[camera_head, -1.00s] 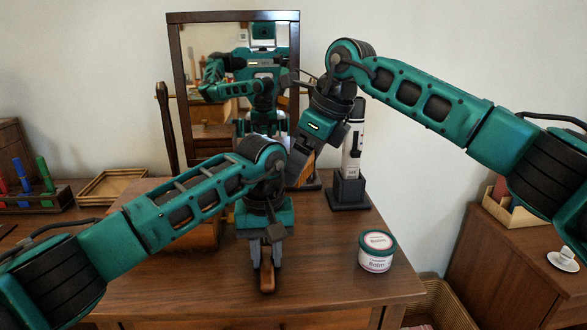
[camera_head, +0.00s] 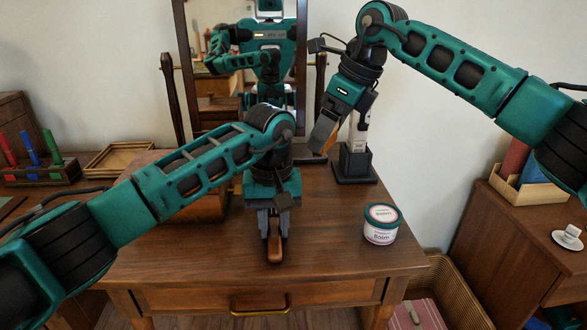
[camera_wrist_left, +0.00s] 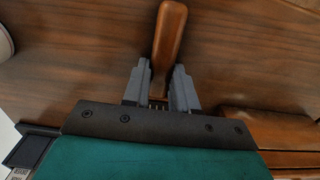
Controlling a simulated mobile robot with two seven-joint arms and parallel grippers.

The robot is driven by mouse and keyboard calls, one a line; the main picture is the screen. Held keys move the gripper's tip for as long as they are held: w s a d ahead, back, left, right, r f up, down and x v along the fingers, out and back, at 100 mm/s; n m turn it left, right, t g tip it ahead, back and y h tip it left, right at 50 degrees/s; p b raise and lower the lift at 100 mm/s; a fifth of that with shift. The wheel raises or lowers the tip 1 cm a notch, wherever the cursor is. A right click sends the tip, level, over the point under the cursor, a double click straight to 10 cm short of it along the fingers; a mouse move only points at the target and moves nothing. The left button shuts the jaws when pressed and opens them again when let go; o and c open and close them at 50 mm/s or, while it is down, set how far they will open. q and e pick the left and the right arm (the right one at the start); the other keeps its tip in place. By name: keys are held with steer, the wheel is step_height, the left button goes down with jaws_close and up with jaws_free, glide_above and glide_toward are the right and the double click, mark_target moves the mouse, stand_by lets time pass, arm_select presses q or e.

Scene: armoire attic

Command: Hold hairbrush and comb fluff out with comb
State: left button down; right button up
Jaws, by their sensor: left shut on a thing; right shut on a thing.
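My left gripper (camera_head: 273,225) is shut on the brown wooden hairbrush (camera_head: 274,249) above the front middle of the dresser top. The brush's handle (camera_wrist_left: 170,38) sticks out beyond the fingers (camera_wrist_left: 160,90) in the left wrist view. The rest of the brush is mostly hidden by the gripper; a few small bristle-like points show between the fingers. My right gripper (camera_head: 323,134) is raised at the back right, in front of the mirror's right side. It is shut on a thin tan piece, apparently the comb, hardly visible. The two grippers are apart. I cannot make out any fluff.
A balm tub (camera_head: 381,224) stands at the dresser's right. A black stand (camera_head: 355,162) holding a white device is behind it. The mirror (camera_head: 180,70) stands at the back. A wooden box (camera_head: 190,207) sits behind my left arm. The front right of the dresser top is clear.

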steer(key=shift+w+a+f, duration=0.65)
steer(key=shift+a+f, duration=1)
steer(key=shift+a, duration=0.35)
steer(key=shift+w+a+f, duration=0.65)
steer(key=shift+a+f, duration=1.05)
steer(key=shift+a, duration=0.3)
steer(key=shift+w+a+f, duration=0.65)
steer(key=shift+a+f, duration=1)
steer(key=shift+a, duration=0.35)
steer(key=shift+f, duration=0.55)
